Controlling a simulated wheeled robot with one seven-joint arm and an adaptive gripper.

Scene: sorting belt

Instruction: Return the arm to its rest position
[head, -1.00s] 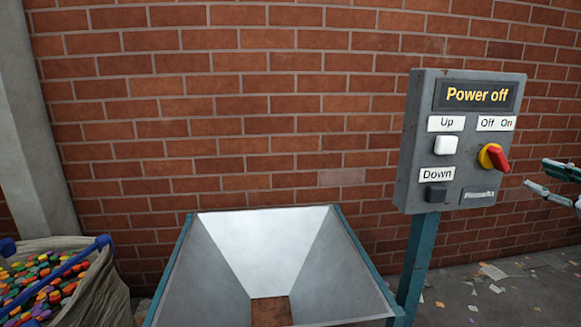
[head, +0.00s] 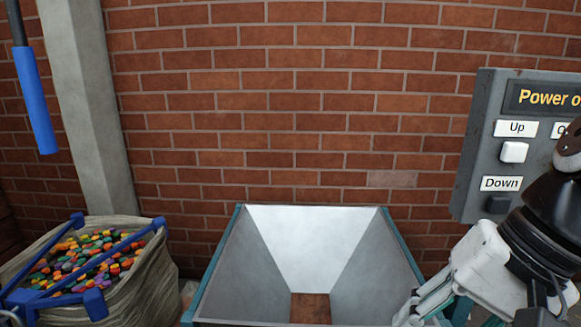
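My gripper (head: 414,309) shows at the lower right, pointing down and left, with its fingers beside the right edge of the metal hopper (head: 283,245). Whether the fingers are apart or together cannot be told at this angle. Nothing is seen held in it. My arm stands in front of the grey control panel (head: 466,160) and covers its lower right part. The panel's display is cut off and reads "Power o". The white Up button (head: 514,152) and the dark Down button (head: 498,205) show; the rotary switch is hidden or out of view.
A cloth bag (head: 140,285) on a blue frame, full of coloured pieces, stands at the lower left. A blue handle (head: 36,100) hangs at the upper left near a concrete pillar (head: 85,110). A brick wall (head: 300,110) closes the back.

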